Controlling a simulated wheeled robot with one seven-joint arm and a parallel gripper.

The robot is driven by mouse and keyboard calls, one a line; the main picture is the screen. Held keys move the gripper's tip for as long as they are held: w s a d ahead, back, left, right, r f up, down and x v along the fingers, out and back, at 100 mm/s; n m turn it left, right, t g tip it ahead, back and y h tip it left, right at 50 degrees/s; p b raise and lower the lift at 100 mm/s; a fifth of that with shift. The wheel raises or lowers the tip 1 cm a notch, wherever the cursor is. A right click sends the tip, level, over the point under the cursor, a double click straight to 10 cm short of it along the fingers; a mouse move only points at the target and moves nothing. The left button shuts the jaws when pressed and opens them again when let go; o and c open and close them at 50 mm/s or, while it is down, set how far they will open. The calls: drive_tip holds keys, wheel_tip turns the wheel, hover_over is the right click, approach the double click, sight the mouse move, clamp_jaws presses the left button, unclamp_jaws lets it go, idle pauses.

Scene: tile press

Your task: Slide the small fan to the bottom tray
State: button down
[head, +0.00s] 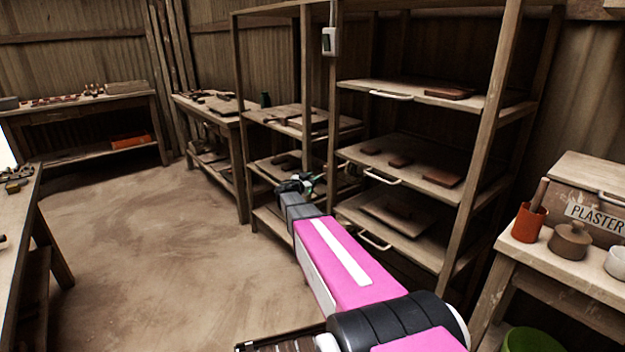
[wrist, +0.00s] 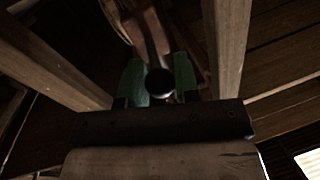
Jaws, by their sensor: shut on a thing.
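My gripper (head: 307,181) is at the left side of the tall wooden rack, at about the height of its middle and lower shelves. In the wrist view its green fingers (wrist: 161,78) are closed around a reddish-brown, handle-like piece (wrist: 150,35) with a dark round part in front. A pale curved rim (wrist: 113,20) shows beyond it. This may be the small fan, but the view is too dark to be sure. The bottom tray (head: 430,246) has a pale handle (head: 375,241) at its front and carries a flat board with a small block.
Middle (head: 455,193) and top (head: 480,103) trays above hold reddish tiles. Wooden rack posts (wrist: 226,45) stand close beside my gripper. A side table at right holds a plaster box (head: 597,211) and pots. The floor (head: 150,260) at left is clear.

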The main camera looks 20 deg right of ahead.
drive_tip(key=c, duration=0.9)
unclamp_jaws()
drive_tip(key=shift+f, duration=0.25)
drive_tip(key=shift+o, duration=0.2)
drive_tip(key=v, duration=1.1)
drive_tip(key=shift+d, duration=0.1)
